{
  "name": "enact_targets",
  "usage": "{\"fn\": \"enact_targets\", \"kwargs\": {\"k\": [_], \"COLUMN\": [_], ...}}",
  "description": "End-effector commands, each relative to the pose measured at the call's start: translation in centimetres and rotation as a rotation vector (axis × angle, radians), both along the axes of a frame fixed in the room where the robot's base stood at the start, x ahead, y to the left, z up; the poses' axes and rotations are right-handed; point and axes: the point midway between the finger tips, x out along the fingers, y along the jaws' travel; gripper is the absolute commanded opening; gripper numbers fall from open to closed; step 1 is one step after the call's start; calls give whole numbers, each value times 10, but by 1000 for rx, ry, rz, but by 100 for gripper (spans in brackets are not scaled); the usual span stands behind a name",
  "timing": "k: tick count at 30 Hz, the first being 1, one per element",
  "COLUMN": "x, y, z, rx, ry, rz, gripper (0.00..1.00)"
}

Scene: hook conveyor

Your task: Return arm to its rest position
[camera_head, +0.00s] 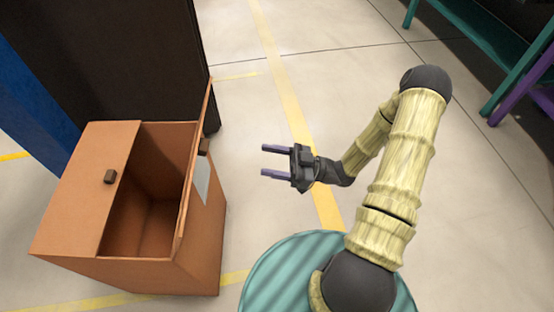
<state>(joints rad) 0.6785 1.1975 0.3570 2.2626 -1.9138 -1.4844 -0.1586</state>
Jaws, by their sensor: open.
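My gripper (264,160) is in the middle of the head view, at the end of my bent yellowish arm. Its two purple fingers are apart and point left, with nothing between them. It hangs over the floor, to the right of an open cardboard box and apart from it. My arm rises from the teal round base at the bottom, bends at a dark elbow at the upper right, and folds back to the left toward the gripper.
The cardboard box (74,203) stands at the left with its flaps open; the visible inside looks empty. A dark cabinet (105,60) and a blue panel (32,110) stand behind it. A teal frame (480,35) with a purple leg (520,85) is at the upper right. Floor between is clear.

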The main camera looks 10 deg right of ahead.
Motion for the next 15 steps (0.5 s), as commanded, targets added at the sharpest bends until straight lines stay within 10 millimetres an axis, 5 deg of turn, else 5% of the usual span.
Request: {"fn": "enact_targets", "kwargs": {"k": [15], "x": [-3], "y": [-12], "z": [-4], "rx": [0], "ry": [1], "rz": [1], "gripper": [58]}}
